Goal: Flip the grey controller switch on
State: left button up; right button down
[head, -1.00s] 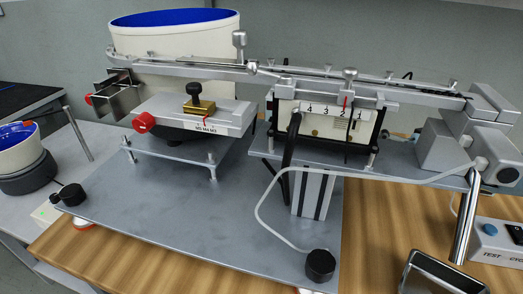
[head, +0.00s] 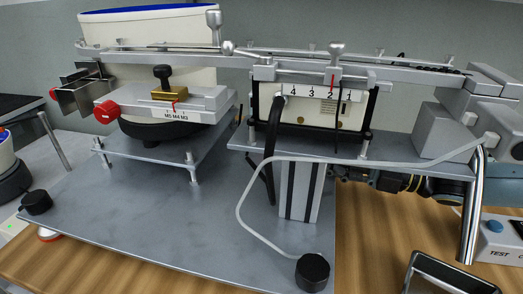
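The shiny metal tube (head: 470,215) stands just left of the box. Neither of my grippers can be made out in this view.
A screw feeder with a white bowl (head: 150,50), a long rail (head: 400,73) and a numbered scale (head: 318,93) fills the middle. A grey cable (head: 245,225) loops over its base plate (head: 140,225). A dark banded part (head: 410,185) shows beneath the shelf. A black-edged frame (head: 450,278) lies at lower right.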

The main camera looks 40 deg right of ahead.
aim_at(262, 158)
jog(key=b+x, duration=0.7)
jog(key=x, duration=0.5)
jog(key=shift+w+a, duration=0.35)
jog(key=shift+w, duration=0.15)
jog(key=shift+w+a, duration=0.2)
jog(key=shift+w, duration=0.15)
pick_arm(q)
notch_tip(262, 158, down, 7)
jog(key=s+a, duration=0.1)
jog(key=shift+f, duration=0.15)
jog(key=shift+s, duration=0.15)
